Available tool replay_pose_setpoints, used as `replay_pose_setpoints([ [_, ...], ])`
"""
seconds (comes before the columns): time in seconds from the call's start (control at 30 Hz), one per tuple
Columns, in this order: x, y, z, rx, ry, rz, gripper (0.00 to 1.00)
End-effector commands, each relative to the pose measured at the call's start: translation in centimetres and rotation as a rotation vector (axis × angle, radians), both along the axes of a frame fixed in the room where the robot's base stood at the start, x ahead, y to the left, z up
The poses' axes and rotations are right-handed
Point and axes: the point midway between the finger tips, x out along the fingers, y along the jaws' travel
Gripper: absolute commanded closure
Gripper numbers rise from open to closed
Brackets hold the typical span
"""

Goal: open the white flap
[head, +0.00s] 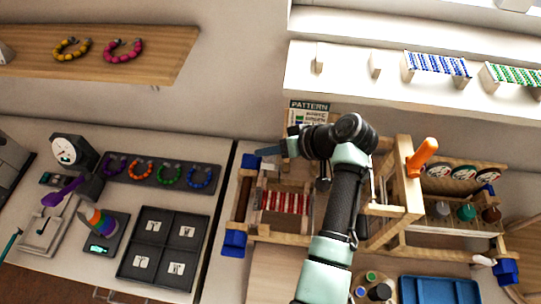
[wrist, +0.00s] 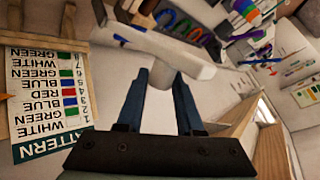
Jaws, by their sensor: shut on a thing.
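In the wrist view, a smooth white piece (wrist: 183,52) stretches across in front of my gripper (wrist: 163,80), with a short stem reaching down between the two fingers. My gripper is shut on that stem. The piece looks like the white flap, but I cannot tell how far it is open. In the head view my gripper (head: 270,151) points left, just below the pattern card and above the wooden loom frame. My arm hides part of the bench there, and the white flap cannot be made out clearly.
The pattern card (head: 309,106) stands close by; it also shows upside down in the wrist view (wrist: 45,95). The wooden loom (head: 240,205) with red beads lies below. An orange handle (head: 423,155) rises right of my arm. The bracelet tray (head: 160,172) lies left.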

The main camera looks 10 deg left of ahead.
Motion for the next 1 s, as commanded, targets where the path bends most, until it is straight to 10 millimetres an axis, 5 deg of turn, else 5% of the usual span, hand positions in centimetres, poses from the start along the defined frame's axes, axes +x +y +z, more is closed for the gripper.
replay_pose_setpoints([
  [0.57,0.35,-0.24,-0.06,-0.004,-0.004,-0.008,1.0],
  [0.6,0.35,-0.24,-0.08,-0.004,-0.004,-0.008,0.58],
  [0.7,0.31,-0.2,-0.07,-0.003,-0.003,-0.007,0.4],
  [1.0,0.23,-0.14,-0.01,-0.002,0.0,-0.004,0.36],
])
